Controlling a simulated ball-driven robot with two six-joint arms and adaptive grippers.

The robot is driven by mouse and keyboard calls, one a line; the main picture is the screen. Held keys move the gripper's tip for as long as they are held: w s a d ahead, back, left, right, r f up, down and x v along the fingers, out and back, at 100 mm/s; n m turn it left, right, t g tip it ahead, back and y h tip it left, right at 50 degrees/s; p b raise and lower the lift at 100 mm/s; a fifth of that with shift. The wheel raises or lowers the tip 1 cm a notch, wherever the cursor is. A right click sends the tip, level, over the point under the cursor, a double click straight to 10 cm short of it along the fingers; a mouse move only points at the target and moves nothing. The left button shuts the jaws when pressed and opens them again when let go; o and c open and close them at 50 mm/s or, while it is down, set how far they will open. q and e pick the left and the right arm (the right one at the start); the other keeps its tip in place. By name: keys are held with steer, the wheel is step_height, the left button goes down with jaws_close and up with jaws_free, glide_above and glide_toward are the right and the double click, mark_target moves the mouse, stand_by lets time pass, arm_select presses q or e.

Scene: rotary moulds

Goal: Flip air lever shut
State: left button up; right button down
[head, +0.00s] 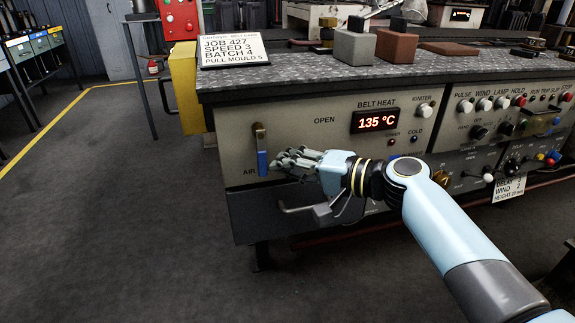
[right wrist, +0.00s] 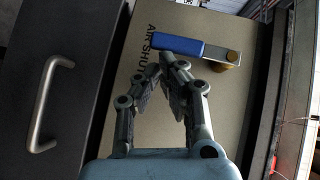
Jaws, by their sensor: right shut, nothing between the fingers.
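The air lever has a blue handle (head: 262,163) and a pivot at its top, on the left part of the machine's front panel. The handle points straight down, and the word OPEN stands to the right, level with the pivot. In the right wrist view the blue handle (right wrist: 178,46) lies across the picture, its end beside the words AIR SHUT (right wrist: 152,48). My right gripper (head: 279,163) is shut and empty, just right of the handle's lower part; it also shows in the right wrist view (right wrist: 163,75). I cannot tell whether it touches the handle. My left gripper is out of view.
A bent metal handle (head: 318,210) sticks out below my right gripper; a handle (right wrist: 46,105) also shows in the wrist view. A belt heat display (head: 376,120) reads 135 °C. Knobs and switches fill the panel's right. A yellow cabinet (head: 186,90) stands left; the floor in front is clear.

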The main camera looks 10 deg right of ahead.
steer(key=v, duration=1.2)
steer(key=s+d+f+m+g+h+p, duration=0.1)
steer(key=s+d+f+h, duration=0.1)
steer(key=s+f, duration=0.6)
steer(key=s+d+f+g+h+p, duration=0.1)
steer(key=s+f+g+h, duration=0.15)
steer(key=f, duration=0.85)
steer(key=s+d+f+m+g+h+p, duration=0.1)
steer(key=s+d+f+h, duration=0.1)
steer(key=s+f, duration=0.6)
steer(key=s+d+f+n+g+h, duration=0.1)
steer(key=s+f, duration=0.4)
steer(key=s, duration=0.5)
steer(key=s+d+f+n+g+h, duration=0.2)
steer(key=s+f, duration=0.4)
steer(key=s, duration=0.5)
steer(key=s+d+f+n+g+h, duration=0.2)
steer(key=s+d+f+n+h, duration=0.1)
steer(key=s, duration=0.7)
step_height(320, 180, down, 3)
steer(key=d+n+p, duration=0.1)
steer(key=n, duration=0.1)
steer(key=shift+s+d+n, duration=0.25)
steer(key=shift+d+n, duration=0.05)
steer(key=shift+d, duration=0.05)
steer(key=shift+f+g+h, duration=0.1)
steer(key=shift+g+h, duration=0.15)
